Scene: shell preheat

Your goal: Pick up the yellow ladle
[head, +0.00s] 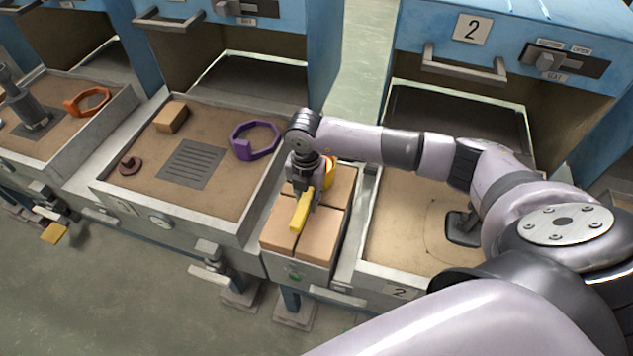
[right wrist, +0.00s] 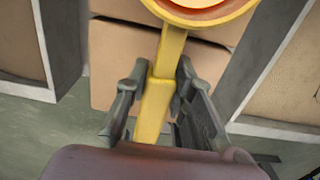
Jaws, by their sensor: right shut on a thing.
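The yellow ladle (head: 300,212) is over the narrow stand of tan blocks (head: 318,245) in the middle of the head view. Its handle points toward the front and its bowl (head: 329,172) is at the back, partly hidden by my right gripper (head: 312,190). In the right wrist view the handle (right wrist: 160,95) runs between the two fingers of my right gripper (right wrist: 152,98), which is shut on it. The bowl (right wrist: 205,10) is cut off at the top and shows an orange inside. I cannot tell whether the ladle touches the blocks. My left gripper is not in view.
A sand tray (head: 130,200) to the left holds a purple ring (head: 255,140), a tan block (head: 171,117), a brown knob (head: 130,165) and a grate (head: 188,165). An orange ring (head: 88,102) lies further left. The right tray (head: 400,235) is partly behind my right arm. Blue cabinets stand behind.

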